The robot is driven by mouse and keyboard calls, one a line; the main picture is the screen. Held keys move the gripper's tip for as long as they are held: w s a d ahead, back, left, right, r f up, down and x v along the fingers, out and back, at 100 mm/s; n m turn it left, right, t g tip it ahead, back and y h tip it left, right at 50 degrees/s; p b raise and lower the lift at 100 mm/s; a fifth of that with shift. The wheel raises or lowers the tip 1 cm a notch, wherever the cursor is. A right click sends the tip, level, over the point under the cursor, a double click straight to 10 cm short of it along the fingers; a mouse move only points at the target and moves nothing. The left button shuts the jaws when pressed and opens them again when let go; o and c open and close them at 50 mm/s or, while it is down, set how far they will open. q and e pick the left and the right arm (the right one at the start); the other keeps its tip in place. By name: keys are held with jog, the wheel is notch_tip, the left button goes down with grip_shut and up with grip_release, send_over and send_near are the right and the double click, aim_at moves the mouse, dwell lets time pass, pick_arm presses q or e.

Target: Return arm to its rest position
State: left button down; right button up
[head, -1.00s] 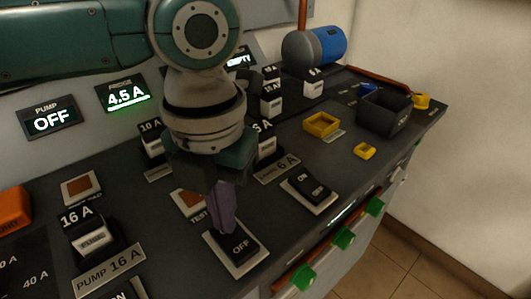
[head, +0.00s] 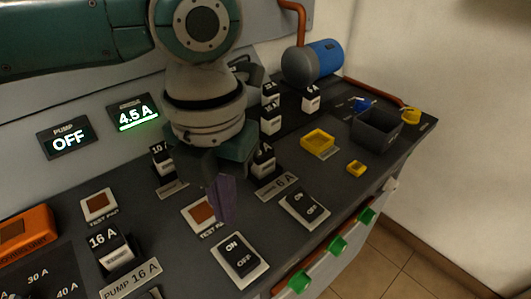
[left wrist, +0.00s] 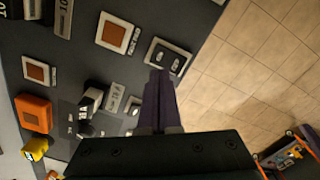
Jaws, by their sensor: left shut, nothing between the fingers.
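My left gripper (head: 224,200) is shut and empty, with its purple fingers pointing down above the dark panel (head: 330,178). In the head view the fingertips show over a test pad (head: 200,213), just behind a black ON/OFF rocker switch (head: 238,259). The gripper looks clear of the switch. In the left wrist view the shut fingers (left wrist: 161,78) point toward a rocker switch (left wrist: 167,57). My left arm comes in from the upper left and hides part of the panel's back. My right gripper is not in view.
A pump display (head: 67,139) reads OFF and another display (head: 134,113) reads 4.5 A. Breaker blocks (head: 108,242) stand up from the panel. A yellow tray (head: 317,141), a dark bin (head: 376,129) and a blue-grey cylinder (head: 313,62) are to the right. Tiled floor lies beyond the front edge.

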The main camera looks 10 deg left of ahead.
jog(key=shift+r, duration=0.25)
